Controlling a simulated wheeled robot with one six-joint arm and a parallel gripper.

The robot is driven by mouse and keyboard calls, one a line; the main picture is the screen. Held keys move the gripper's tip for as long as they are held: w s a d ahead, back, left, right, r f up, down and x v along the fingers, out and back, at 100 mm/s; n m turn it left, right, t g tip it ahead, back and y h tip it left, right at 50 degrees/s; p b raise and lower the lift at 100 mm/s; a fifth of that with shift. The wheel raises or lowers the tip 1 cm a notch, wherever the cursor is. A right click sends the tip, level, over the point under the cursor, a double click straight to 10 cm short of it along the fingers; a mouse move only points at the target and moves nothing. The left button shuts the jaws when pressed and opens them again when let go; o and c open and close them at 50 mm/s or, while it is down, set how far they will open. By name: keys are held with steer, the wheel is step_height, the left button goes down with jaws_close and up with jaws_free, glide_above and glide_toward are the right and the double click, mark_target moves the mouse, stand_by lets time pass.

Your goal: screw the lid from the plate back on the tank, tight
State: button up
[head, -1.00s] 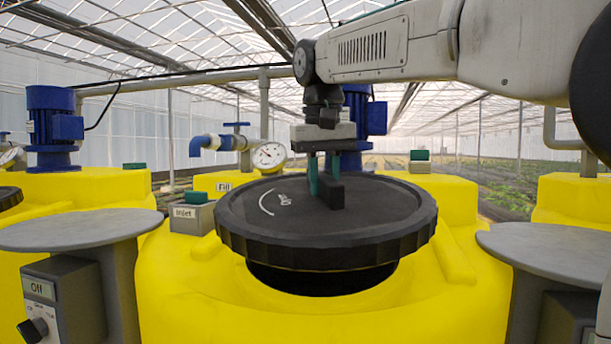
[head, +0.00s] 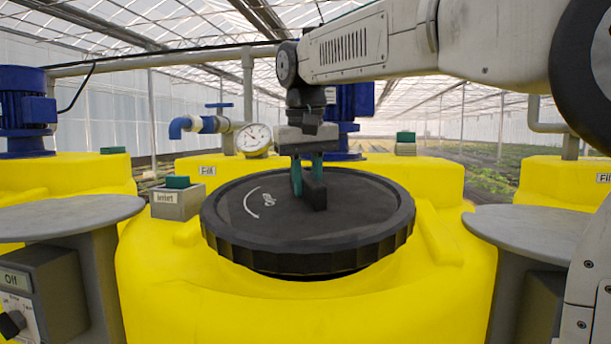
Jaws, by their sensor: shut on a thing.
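The black lid (head: 350,225) has a ribbed rim, a raised bar grip and a white curved arrow mark on top. It lies roughly level over the mouth of the yellow tank (head: 300,310). Its rim hides the neck, so I cannot tell whether the threads are engaged. My gripper (head: 308,185) points down from above, its green fingers shut on the lid's bar grip near the centre. A round grey plate (head: 70,217) stands left of the tank and another grey plate (head: 530,238) stands right; both are bare.
A pressure gauge (head: 253,139) and a blue tap pipe (head: 200,125) stand behind the lid. The Inject box (head: 176,203) is close to the lid's left. A control box with a knob (head: 40,300) is at lower left. Blue motors (head: 25,110) stand behind.

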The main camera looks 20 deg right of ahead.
steer(key=shift+s+f, duration=0.15)
steer(key=shift+f, duration=0.35)
stand_by(0.3)
steer(key=shift+d+f, duration=0.1)
steer(key=shift+f, duration=1.05)
stand_by(1.3)
stand_by(0.5)
steer(key=o, duration=1.4)
steer(key=shift+f, duration=0.1)
jaws_close()
